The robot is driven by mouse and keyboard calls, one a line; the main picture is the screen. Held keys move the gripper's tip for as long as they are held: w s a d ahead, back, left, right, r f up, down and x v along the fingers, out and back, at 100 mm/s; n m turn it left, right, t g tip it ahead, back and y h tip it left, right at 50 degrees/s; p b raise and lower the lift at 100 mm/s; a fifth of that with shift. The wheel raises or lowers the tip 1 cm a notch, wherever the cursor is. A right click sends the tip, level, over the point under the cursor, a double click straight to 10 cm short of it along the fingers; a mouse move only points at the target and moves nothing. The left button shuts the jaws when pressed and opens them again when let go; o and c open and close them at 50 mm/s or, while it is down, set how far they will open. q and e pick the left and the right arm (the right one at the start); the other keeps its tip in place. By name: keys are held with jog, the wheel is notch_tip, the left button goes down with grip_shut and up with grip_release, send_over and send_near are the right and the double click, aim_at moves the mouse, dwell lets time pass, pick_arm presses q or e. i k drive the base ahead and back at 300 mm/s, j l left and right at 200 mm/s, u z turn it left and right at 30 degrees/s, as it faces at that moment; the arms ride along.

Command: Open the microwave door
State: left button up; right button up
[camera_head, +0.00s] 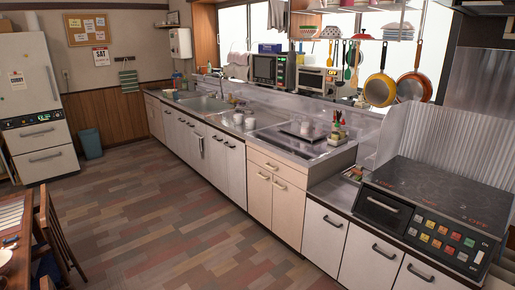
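A microwave (265,69) with a dark door and a lit green panel on its right side stands in the back, beyond the counter with the sink. Its door looks shut, though it is small and far off. Neither of my grippers shows in the head view.
A long counter with white cabinets (226,165) and a sink (205,104) runs between the open floor (150,220) and the microwave. A light-coloured oven (314,79) stands right of it. Pans (380,89) hang further right. A stove unit (440,190) is near right, a fridge (28,80) far left.

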aim_at(262, 63)
jog(key=i+z, duration=0.2)
jog(key=i, duration=0.65)
jog(key=i+j+z, duration=0.15)
jog(key=i, duration=0.75)
